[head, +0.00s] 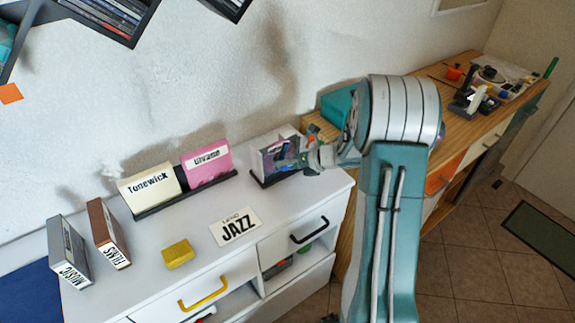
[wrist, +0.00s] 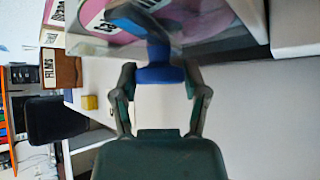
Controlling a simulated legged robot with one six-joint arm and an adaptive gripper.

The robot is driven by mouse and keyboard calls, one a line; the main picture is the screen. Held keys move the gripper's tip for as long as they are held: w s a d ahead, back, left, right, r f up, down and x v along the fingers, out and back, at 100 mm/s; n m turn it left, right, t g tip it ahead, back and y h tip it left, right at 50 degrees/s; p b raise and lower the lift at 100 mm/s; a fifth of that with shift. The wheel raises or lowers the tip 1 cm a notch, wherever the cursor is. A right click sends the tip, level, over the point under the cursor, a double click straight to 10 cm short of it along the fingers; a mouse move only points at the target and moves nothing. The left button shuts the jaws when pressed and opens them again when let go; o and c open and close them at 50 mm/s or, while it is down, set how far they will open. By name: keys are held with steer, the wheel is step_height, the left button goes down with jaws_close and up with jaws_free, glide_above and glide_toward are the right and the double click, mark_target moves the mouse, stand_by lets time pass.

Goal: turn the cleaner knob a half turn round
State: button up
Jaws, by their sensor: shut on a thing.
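The cleaner (head: 279,157) is a small upright unit on a dark base at the right end of the white cabinet top. In the wrist view a pink disc (wrist: 205,14) shows in it at the top. Its blue knob (wrist: 158,75) sticks out toward my gripper. My gripper (wrist: 160,80) has one finger on each side of the knob and is shut on it. In the head view my gripper (head: 316,158) is at the cleaner's right side, and the knob is hidden there by the fingers.
On the white cabinet (head: 205,262) stand cream and pink cards in a dark rack (head: 190,192), a JAZZ card (head: 235,227), a yellow block (head: 178,253), and MUSIC (head: 70,250) and FILMS (head: 108,234) boxes. A teal object (head: 336,106) stands behind my arm, on the wooden bench.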

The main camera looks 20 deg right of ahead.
steer(key=shift+d+m+y, duration=0.15)
steer(key=shift+m+y, duration=1.05)
steer(key=shift+y, duration=0.5)
steer(key=shift+f+m+t+y, duration=0.15)
steer(key=shift+m+t+y, duration=0.75)
steer(key=shift+m+y, duration=0.6)
steer(key=o, duration=1.1)
steer(key=shift+f, duration=0.1)
steer(key=shift+o, duration=0.2)
steer(key=shift+d, duration=0.1)
steer(key=v, duration=1.2)
steer(key=shift+w+f, duration=0.1)
steer(key=shift+f, duration=0.05)
